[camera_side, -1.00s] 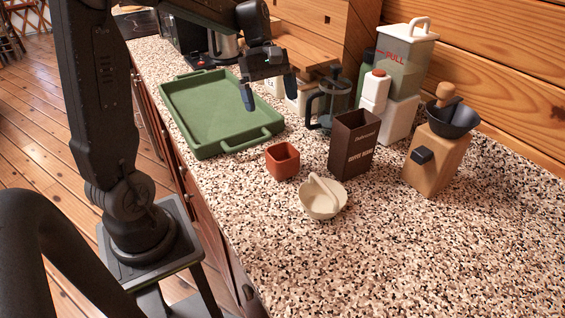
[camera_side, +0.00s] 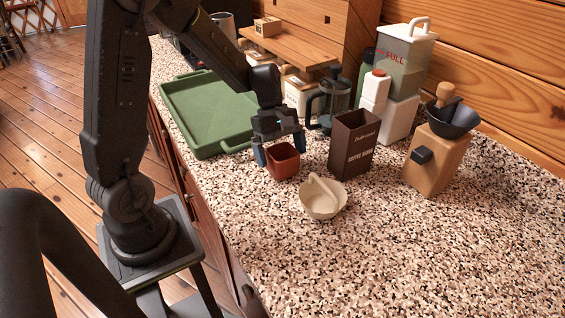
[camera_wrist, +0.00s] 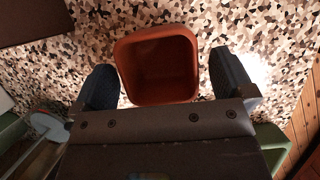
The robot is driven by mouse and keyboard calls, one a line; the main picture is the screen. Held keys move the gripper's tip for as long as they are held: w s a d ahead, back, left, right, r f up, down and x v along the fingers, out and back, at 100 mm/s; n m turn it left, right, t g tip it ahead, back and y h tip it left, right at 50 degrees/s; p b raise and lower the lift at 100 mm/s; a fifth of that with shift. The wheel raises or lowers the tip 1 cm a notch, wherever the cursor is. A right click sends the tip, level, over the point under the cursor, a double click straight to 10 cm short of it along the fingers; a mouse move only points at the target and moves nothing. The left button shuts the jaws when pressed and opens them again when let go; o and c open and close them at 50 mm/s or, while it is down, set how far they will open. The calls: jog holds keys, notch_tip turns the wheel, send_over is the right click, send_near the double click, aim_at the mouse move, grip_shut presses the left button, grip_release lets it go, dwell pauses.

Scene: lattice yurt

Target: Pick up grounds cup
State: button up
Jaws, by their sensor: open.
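The grounds cup appears to be the small square terracotta cup (camera_side: 283,163), upright on the speckled counter. In the wrist view the cup (camera_wrist: 158,98) sits between the fingers, its open top facing the camera and its inside looking empty. My gripper (camera_side: 280,150) is over the cup, with one finger on each side. In the wrist view my gripper (camera_wrist: 163,82) is open, with a gap between each finger and the cup wall. Part of the cup's back rim is hidden behind the gripper in the side view.
A cream bowl (camera_side: 323,203) with a handle stands just in front right of the cup. A brown coffee box (camera_side: 352,150) is close on the right. A green tray (camera_side: 205,110) lies behind left. A wooden grinder (camera_side: 436,160) stands farther right. The front counter is clear.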

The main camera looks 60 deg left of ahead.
jog(key=shift+d+f, duration=0.1)
jog(key=shift+f, duration=0.05)
jog(key=c, duration=1)
